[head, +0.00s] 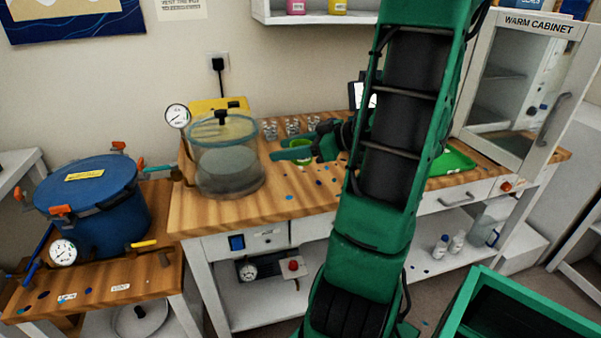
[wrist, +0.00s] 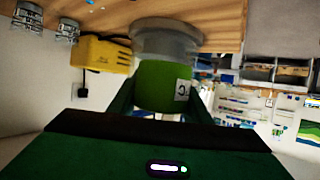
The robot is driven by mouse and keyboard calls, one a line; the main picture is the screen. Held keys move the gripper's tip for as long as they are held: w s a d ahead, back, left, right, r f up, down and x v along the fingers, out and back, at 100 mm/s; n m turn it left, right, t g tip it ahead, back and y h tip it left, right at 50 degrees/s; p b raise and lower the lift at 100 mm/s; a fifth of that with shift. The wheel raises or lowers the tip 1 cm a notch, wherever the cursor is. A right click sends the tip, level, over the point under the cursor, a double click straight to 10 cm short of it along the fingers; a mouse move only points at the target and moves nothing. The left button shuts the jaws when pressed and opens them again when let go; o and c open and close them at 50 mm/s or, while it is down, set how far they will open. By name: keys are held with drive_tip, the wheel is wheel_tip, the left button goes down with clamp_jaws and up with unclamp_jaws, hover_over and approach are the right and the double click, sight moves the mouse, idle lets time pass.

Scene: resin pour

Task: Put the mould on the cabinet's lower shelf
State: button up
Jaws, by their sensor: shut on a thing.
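My gripper (head: 292,152) is over the workbench, just right of the glass vacuum chamber (head: 228,170). It is shut on a green round mould (wrist: 162,87) with a white label marked C, seen between the fingers in the wrist view. In the head view only part of the green mould (head: 304,147) shows behind the fingers. The warm cabinet (head: 538,24) stands at the bench's right end, far from my gripper. Its glazed front has a handle at the right and looks shut. Shelves (head: 500,75) show inside.
Several small clear cups (head: 292,126) stand behind my gripper. A green tray (head: 452,160) lies right of my arm, before the cabinet. A blue pressure pot (head: 92,195) is at the left. A green bin (head: 515,310) stands at the lower right. Bench front centre is mostly clear.

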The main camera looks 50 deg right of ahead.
hover_over(303, 170)
wheel_tip(303, 170, down, 7)
drive_tip(key=shift+r, duration=0.15)
drive_tip(key=shift+f, duration=2.05)
drive_tip(key=o, duration=1.1)
